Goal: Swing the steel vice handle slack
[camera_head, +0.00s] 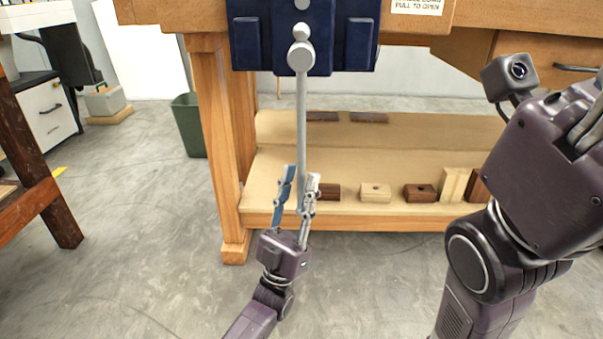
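The steel vice handle (301,120) is a long grey bar. It hangs almost straight down from a round grey boss (301,57) on the front of the dark blue vice (248,42). My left gripper (301,172) comes up from below at the handle's lower end. One finger is left of the bar and the other right of it. Whether the fingers press on the bar is too small to tell. My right gripper (588,130) is at the right edge, well away from the handle and partly cut off.
The wooden workbench (170,14) carries the vice. Its lower shelf (285,165) holds several wooden blocks behind the handle. A bench leg (214,150) stands left of the handle, with a green bin (190,125) beyond. Grey floor (130,240) is clear at left.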

